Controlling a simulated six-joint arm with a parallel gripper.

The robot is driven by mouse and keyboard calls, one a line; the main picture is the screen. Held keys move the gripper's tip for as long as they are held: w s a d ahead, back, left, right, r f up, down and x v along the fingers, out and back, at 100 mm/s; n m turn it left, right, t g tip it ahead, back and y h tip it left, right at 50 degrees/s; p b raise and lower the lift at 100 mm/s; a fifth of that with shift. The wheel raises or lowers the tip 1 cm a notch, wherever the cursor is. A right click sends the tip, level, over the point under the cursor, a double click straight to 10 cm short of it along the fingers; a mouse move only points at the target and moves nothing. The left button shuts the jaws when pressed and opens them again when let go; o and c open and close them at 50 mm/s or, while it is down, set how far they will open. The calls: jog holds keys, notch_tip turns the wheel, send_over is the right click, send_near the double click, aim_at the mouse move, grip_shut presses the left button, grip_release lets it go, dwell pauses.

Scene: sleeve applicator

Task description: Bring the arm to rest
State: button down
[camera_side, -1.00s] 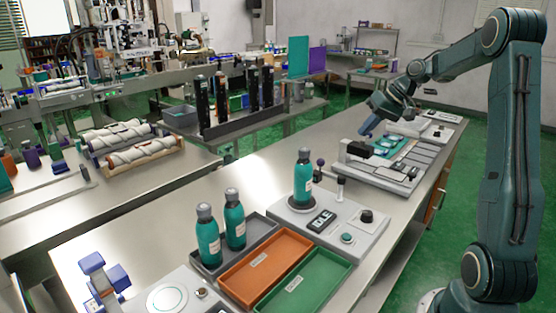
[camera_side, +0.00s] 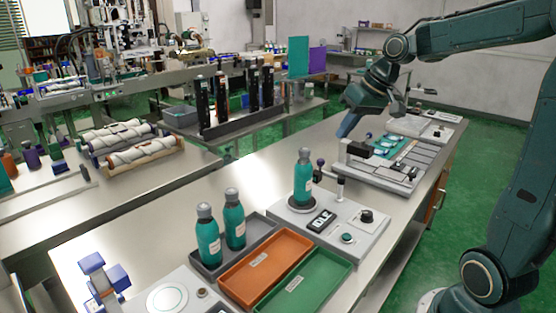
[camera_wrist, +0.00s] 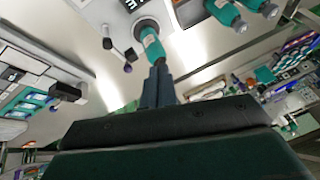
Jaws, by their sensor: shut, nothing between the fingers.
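My gripper (camera_side: 345,127) is shut and empty. In the side view it hangs in the air above the back half of the steel bench, left of the grey unit with teal pieces (camera_side: 390,148). In the wrist view my shut fingers (camera_wrist: 159,70) point toward a teal bottle (camera_wrist: 151,45), which lies beyond their tips in the picture. In the side view this bottle (camera_side: 303,178) stands upright on a pale station (camera_side: 325,222), well apart from my gripper.
Two teal bottles (camera_side: 234,220) stand in a grey tray (camera_side: 262,228) beside an empty orange tray (camera_side: 264,270) and an empty green tray (camera_side: 300,283). A blue-and-white device (camera_side: 103,275) stands at the front left. Bare bench lies left of the stations.

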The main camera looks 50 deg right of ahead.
jog(key=s+a+f+n+h, duration=0.1)
jog(key=s+a+f+n, duration=0.1)
jog(key=s+a, duration=1.1)
jog(key=s+n, duration=0.1)
jog(key=s, duration=0.3)
jog(key=shift+s+a+f, duration=0.2)
jog(key=shift+s, duration=0.1)
